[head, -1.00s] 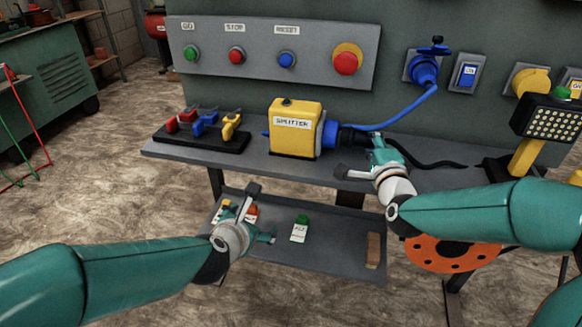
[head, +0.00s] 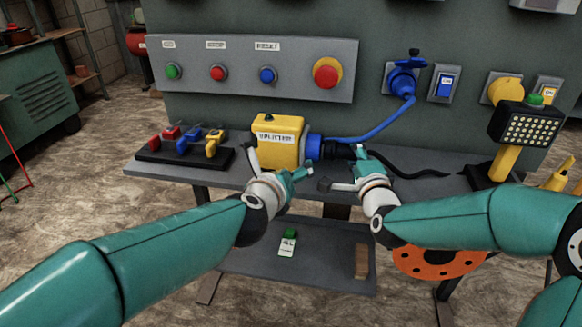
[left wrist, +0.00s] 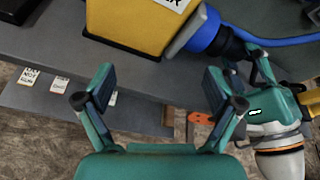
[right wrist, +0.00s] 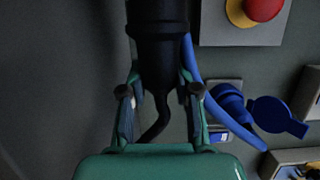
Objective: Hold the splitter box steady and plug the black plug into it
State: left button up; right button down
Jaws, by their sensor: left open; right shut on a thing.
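The yellow splitter box (head: 278,142) stands on the grey bench shelf, with a blue socket (head: 314,147) on its right side. My right gripper (head: 357,163) is shut on the black plug (right wrist: 158,45), whose front end is at the blue socket. I cannot tell how deep the plug sits in it. A black cable runs from the plug to the right. My left gripper (head: 278,172) is open and empty, in front of and below the splitter box. In the left wrist view the box (left wrist: 130,25) lies beyond the open fingers (left wrist: 160,92), apart from them.
A rack with red, blue and yellow padlock-like items (head: 185,150) stands left of the box. A blue cable (head: 372,133) runs from the box's socket side to a wall socket (head: 403,80). A work lamp (head: 525,130) stands at right. A lower shelf (head: 320,265) holds tags.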

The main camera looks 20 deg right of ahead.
aim_at(296, 165)
pick_arm(q)
jog(key=shift+x, duration=2.6)
grip_shut()
jog(key=shift+a+f, duration=0.1)
jog(key=shift+f, duration=0.1)
pick_arm(e)
jog(key=shift+a, duration=0.1)
jog(key=shift+w+a+r+m+h, duration=0.1)
jog(key=shift+w+a+m+h, duration=0.25)
jog(key=shift+a+h, duration=0.25)
pick_arm(q)
jog(key=shift+s, duration=0.1)
pick_arm(e)
jog(key=shift+s+a, duration=0.3)
jog(key=shift+w+a, duration=0.1)
jog(key=shift+a, duration=0.05)
dwell(0.6)
